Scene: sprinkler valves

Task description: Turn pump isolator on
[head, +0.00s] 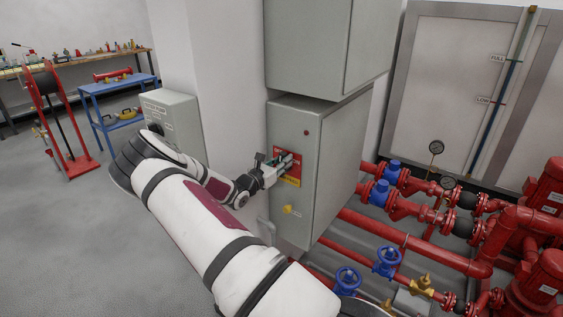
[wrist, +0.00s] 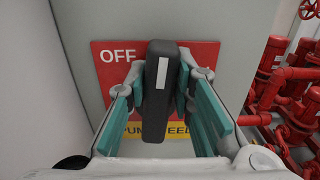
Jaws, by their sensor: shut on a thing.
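The pump isolator is a dark handle (wrist: 161,85) with a white stripe, standing near upright in the wrist view. Behind it is a red plate (wrist: 205,53) with "OFF" at its upper left and a yellow label (wrist: 131,130) below. The plate sits on the front of the grey cabinet (head: 335,160) in the head view. My gripper (wrist: 163,92) has its teal-padded fingers on both sides of the handle, shut on it. In the head view my gripper (head: 281,163) is at the red plate and partly covers it.
A yellow knob (head: 289,210) is lower on the cabinet door. Another grey cabinet (head: 318,45) is above. Red pipes with blue valve wheels (head: 387,262) run at the right. A smaller grey box (head: 176,118) stands left of the white column. Floor at left is open.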

